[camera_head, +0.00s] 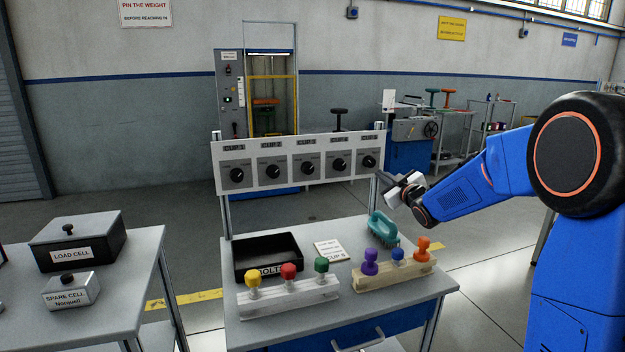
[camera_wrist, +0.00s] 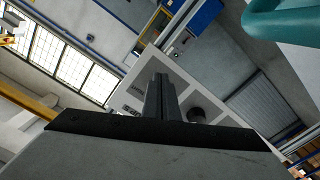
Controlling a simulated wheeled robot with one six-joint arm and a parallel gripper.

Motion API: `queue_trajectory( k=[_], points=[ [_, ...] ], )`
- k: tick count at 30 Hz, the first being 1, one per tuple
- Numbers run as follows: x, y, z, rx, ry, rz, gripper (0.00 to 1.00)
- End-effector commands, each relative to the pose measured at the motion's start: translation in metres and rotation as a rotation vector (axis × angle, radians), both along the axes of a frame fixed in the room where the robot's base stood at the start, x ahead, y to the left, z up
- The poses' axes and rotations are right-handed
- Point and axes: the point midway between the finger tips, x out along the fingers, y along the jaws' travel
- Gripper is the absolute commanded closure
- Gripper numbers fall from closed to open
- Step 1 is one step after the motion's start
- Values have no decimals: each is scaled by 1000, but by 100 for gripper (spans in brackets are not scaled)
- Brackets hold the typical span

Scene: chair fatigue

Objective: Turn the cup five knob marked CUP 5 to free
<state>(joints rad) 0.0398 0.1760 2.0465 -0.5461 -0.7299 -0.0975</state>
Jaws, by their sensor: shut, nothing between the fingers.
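A white panel (camera_head: 297,185) carries a row of black knobs under small label plates. The CUP 5 knob (camera_head: 369,161) is the rightmost, with the label CUP 5 (camera_head: 369,139) above it. Its pointer setting is too small to read. My gripper (camera_head: 380,177) is shut and empty, just in front of and slightly below right of that knob, apart from it as far as I can tell. In the wrist view my shut fingers (camera_wrist: 160,97) point at the panel (camera_wrist: 133,97), and a dark round knob (camera_wrist: 197,115) shows just right of them, partly hidden by the gripper body.
Below the panel, a table (camera_head: 345,298) holds a black tray (camera_head: 240,274), a teal brush (camera_head: 382,229), a paper card (camera_head: 331,250) and two blocks with coloured knobs (camera_head: 288,300) (camera_head: 395,276). Another table (camera_head: 125,300) at left bears a load cell box (camera_head: 75,252).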

Motion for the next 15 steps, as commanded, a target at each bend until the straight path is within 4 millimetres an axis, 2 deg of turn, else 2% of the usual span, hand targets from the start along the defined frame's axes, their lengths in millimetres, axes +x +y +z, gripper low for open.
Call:
queue_trajectory(
  k=[9, 15],
  points=[
    [-29, -9, 0, -1, 1, -1, 100],
    [-36, -12, 0, 0, 1, 0, 100]
  ],
)
